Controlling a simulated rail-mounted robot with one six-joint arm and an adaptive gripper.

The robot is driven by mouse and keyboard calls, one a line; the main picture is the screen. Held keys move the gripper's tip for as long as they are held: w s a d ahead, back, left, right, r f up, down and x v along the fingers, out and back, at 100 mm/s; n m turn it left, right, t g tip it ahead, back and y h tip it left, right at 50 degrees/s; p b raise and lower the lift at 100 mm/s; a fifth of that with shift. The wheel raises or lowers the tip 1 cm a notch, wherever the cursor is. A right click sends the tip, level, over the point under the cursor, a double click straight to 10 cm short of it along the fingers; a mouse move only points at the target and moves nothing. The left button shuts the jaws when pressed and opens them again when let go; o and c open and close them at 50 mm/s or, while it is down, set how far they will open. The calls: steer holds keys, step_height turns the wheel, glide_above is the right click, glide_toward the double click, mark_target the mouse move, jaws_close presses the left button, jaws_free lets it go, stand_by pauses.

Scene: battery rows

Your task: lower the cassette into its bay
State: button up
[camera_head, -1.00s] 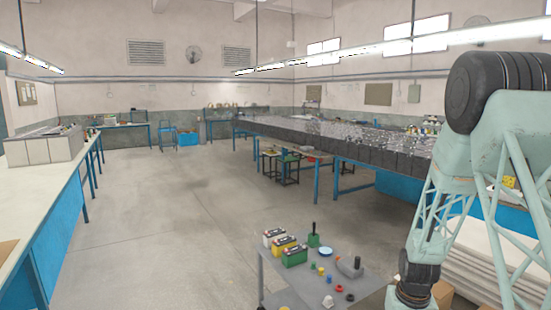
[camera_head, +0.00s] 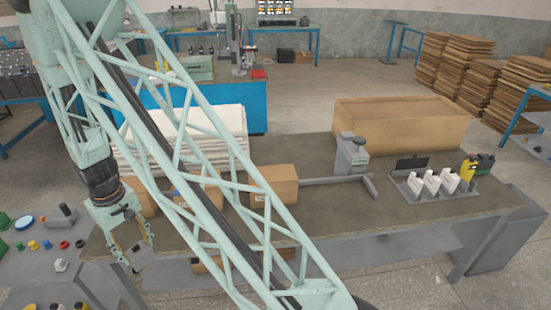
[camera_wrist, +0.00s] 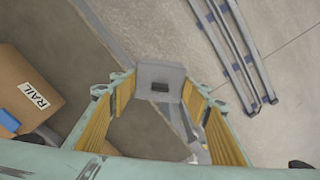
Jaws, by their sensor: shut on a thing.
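My gripper (camera_head: 134,254) hangs at the front left of the brown-topped bench, pointing down. In the wrist view its yellow-padded fingers (camera_wrist: 160,97) are shut on a grey block (camera_wrist: 160,72) with a dark slot in its face. This seems to be the cassette; its grey body also shows small between the fingers in the head view (camera_head: 139,254). A grey rack (camera_head: 440,196) with white upright pieces (camera_head: 433,182) stands at the right of the bench, well away from my gripper. I cannot tell which opening is the bay.
A grey device (camera_head: 351,156) with a rail and a large open cardboard box (camera_head: 400,125) stand on the bench (camera_head: 345,215). A small carton (camera_head: 275,185) is near the middle. A grey side table (camera_head: 60,262) with small coloured parts is at left. The bench's front right is clear.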

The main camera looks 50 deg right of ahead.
steer(key=shift+r+p, duration=0.9)
steer(key=shift+r, duration=0.35)
